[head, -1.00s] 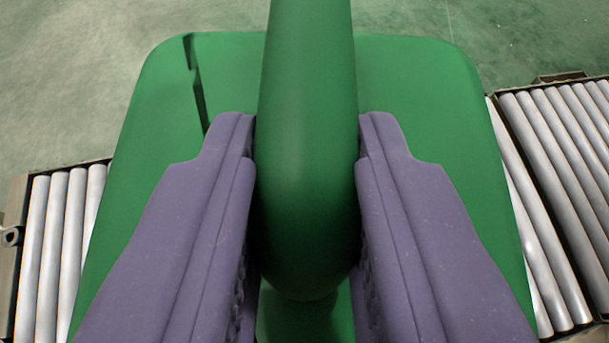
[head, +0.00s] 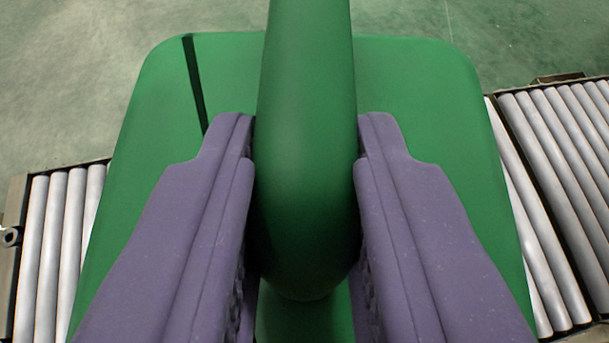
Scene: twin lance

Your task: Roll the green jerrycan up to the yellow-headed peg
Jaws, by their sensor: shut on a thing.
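The green jerrycan (head: 420,95) fills the middle of the head view, seen from above. Its thick green handle (head: 306,130) runs up the middle of the picture. My gripper (head: 306,150) has one purple finger on each side of the handle and is shut on it. The jerrycan's body lies below the fingers, over the conveyor rollers. A narrow dark shadow band crosses the upper left of its top. The yellow-headed peg is not in view.
Grey conveyor rollers (head: 50,255) show on the left, and more rollers (head: 570,140) on the right, with dark frame rails. The green floor (head: 80,80) beyond the jerrycan is bare.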

